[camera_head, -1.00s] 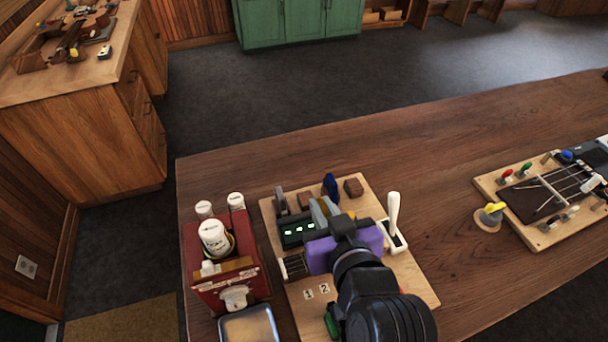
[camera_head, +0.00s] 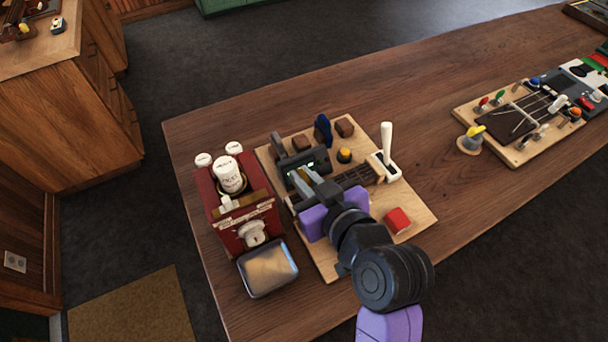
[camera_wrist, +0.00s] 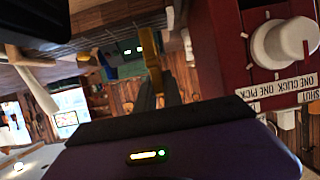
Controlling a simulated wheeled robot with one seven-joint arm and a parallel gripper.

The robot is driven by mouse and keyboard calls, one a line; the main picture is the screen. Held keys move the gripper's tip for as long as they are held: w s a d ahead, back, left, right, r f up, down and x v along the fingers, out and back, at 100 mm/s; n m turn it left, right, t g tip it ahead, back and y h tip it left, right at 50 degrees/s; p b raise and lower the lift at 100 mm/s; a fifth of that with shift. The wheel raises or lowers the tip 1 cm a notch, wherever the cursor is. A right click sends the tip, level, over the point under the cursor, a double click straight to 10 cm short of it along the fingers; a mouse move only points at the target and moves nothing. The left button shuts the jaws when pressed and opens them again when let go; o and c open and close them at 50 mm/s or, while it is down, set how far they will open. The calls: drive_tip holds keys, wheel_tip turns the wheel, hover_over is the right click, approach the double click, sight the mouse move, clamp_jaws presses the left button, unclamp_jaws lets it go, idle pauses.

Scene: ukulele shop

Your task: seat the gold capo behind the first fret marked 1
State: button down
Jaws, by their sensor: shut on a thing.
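My gripper (camera_head: 303,183) is shut on a gold piece that looks like the gold capo. In the wrist view the gold capo (camera_wrist: 152,62) stands upright at the tips of my gripper (camera_wrist: 157,92). In the head view my gripper is over the left end of the wooden board (camera_head: 422,214), just in front of the dark tuner (camera_head: 311,160) with green lights. Part of the fretted neck (camera_head: 352,178) shows to the right of my gripper. My purple wrist hides the neck's left end and the labels. I cannot tell whether the capo touches the neck.
A red pick dispenser (camera_head: 224,205) with white knobs stands close on the left, a metal tray (camera_head: 268,268) before it. A blue capo (camera_head: 323,131), a white lever (camera_head: 387,144), an orange knob (camera_head: 344,155) and a red block (camera_head: 398,220) surround the neck. The table's middle is clear.

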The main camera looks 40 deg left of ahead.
drive_tip(key=shift+w+f+b, duration=0.1)
drive_tip(key=shift+f+b, duration=0.9)
drive_tip(key=shift+f, duration=0.65)
drive_tip(key=shift+f+b, duration=0.45)
drive_tip(key=shift+f, duration=0.15)
drive_tip(key=c, duration=1.8)
unclamp_jaws()
drive_tip(key=shift+o, duration=0.2)
drive_tip(key=shift+d+r, duration=0.1)
drive_tip(key=p+v, duration=0.3)
drive_tip(key=v, duration=0.8)
drive_tip(key=shift+p, duration=0.35)
